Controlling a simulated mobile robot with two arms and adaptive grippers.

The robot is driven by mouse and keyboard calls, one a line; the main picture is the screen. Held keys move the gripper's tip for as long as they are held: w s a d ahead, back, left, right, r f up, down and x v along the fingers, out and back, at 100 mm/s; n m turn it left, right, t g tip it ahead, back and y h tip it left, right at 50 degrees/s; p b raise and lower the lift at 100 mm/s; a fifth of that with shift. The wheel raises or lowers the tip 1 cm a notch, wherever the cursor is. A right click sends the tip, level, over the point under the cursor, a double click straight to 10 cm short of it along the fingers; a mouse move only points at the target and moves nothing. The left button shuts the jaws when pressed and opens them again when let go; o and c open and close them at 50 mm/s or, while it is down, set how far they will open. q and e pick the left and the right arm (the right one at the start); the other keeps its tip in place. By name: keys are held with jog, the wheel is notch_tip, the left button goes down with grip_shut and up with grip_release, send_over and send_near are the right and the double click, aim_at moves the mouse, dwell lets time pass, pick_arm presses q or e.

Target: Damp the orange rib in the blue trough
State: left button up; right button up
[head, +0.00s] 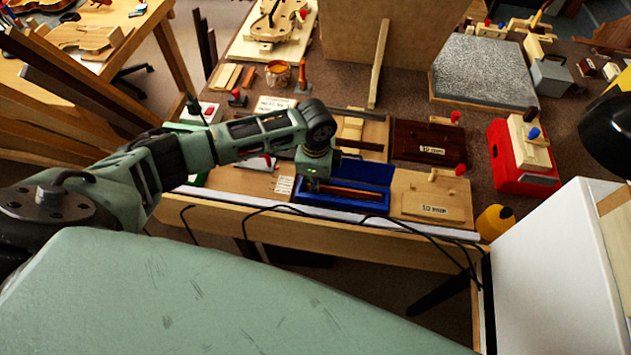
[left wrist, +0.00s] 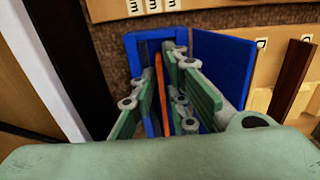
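The blue trough (head: 371,206) sits near the front edge of the bench, with its blue lid (head: 365,173) raised behind it. The orange rib (head: 355,191) is a thin strip lying lengthwise in the trough. My left gripper (head: 317,187) points down over the left part of the trough. In the left wrist view, the green fingers (left wrist: 161,72) are apart, one on each side of the orange rib (left wrist: 162,93). I see no clear contact with the rib. The fingers hide part of the trough (left wrist: 133,58). My right gripper is not in view.
A dark wooden box (head: 420,142) labelled 1.0 mm stands behind the trough, and a light wooden block (head: 432,206) stands to its right. A red box (head: 520,165) is farther right. Black cables (head: 400,232) hang along the bench front.

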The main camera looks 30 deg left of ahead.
pick_arm(q)
jog(key=shift+o, duration=0.4)
notch_tip(320, 180, up, 12)
dwell(0.5)
dwell(0.4)
